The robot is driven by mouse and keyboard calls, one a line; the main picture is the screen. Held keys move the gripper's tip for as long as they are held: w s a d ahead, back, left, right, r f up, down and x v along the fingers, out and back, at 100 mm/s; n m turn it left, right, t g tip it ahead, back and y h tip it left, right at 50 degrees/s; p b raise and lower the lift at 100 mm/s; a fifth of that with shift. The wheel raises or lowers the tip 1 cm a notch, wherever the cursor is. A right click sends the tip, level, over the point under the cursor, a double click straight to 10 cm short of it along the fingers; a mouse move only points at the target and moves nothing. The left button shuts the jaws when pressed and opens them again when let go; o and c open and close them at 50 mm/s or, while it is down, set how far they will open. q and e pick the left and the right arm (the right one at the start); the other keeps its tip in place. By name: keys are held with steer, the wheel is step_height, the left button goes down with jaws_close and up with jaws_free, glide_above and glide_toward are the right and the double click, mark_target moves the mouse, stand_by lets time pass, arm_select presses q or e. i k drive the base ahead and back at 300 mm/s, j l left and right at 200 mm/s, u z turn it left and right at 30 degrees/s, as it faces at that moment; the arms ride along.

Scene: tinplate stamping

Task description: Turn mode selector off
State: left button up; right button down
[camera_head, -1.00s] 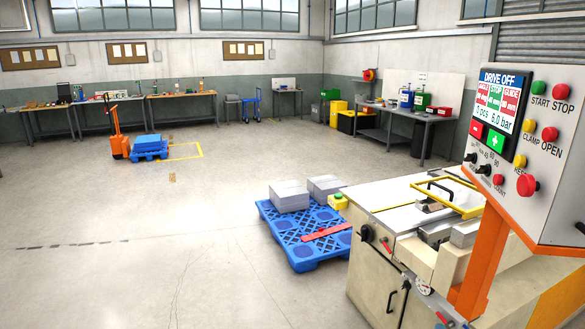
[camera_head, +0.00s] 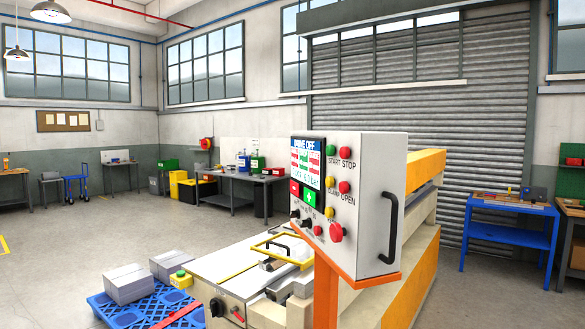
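The control box (camera_head: 366,220) of the machine stands on an orange post right of the middle, its panel facing left. Its screen (camera_head: 307,172) reads "DRIVE OFF". Two small black knobs, an upper one (camera_head: 295,214) and a lower one (camera_head: 306,223), sit below the screen. Their labels are too small to read, so I cannot tell which is the mode selector or where it points. A red mushroom button (camera_head: 336,232) is to their right. Another black knob (camera_head: 217,306) is on the machine's front body. Neither of my grippers is in view.
The machine's table (camera_head: 228,262) with a yellow frame lies left of the box. A blue pallet (camera_head: 125,312) with grey stacks is at the lower left. A blue table (camera_head: 507,238) stands at the right by the shutter (camera_head: 400,90). The floor at the left is open.

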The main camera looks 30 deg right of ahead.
mark_target(296, 214)
steer(key=z, duration=1.5)
steer(key=i+j, duration=0.1)
steer(key=j, duration=0.2)
